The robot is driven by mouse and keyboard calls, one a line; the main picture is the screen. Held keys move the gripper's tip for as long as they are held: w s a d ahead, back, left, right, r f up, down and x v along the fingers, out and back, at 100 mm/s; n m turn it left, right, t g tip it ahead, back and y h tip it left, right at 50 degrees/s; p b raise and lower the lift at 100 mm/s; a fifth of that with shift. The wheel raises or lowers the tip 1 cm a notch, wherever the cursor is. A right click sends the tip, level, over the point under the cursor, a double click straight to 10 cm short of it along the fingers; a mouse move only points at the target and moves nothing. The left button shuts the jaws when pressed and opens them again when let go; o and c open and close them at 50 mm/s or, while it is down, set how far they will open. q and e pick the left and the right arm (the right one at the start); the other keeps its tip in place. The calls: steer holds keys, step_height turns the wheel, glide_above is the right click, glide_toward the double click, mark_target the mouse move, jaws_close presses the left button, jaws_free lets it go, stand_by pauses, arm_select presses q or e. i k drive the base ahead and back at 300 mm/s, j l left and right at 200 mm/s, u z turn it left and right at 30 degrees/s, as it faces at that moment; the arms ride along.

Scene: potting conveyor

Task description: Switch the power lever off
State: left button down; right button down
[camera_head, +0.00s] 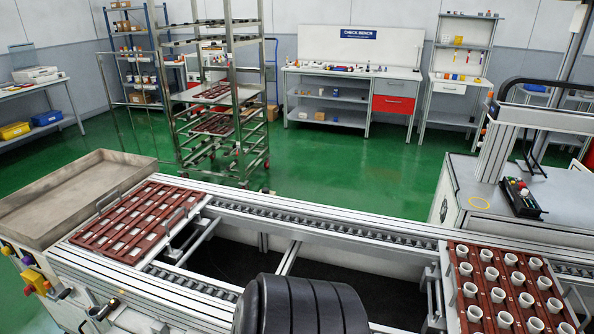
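A red-and-yellow switch (36,281) sits on the near left end of the conveyor, low at the picture's left edge. It looks like the power lever, but it is too small to tell its position. A yellow knob (27,260) and a purple one (7,250) are just above it. A separate black control box (521,197) with a red button and small coloured buttons stands on the white cabinet at the right. Neither of my grippers is in view.
The conveyor (300,222) crosses the foreground. A brown tray (130,222) lies on its left, beside a metal tray (70,193). A brown tray with several white cups (505,285) is at the right. A rack (215,100) stands behind; green floor (330,165) is open.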

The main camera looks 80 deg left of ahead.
mark_target(30, 288)
steer(key=u, duration=4.65)
steer(key=i+j+u, duration=0.15)
steer(key=i+j, duration=0.15)
steer(key=i, duration=0.5)
steer(key=i+j+u, duration=0.15)
steer(key=i, duration=0.65)
steer(key=i+j+u, duration=0.15)
steer(key=i, duration=0.7)
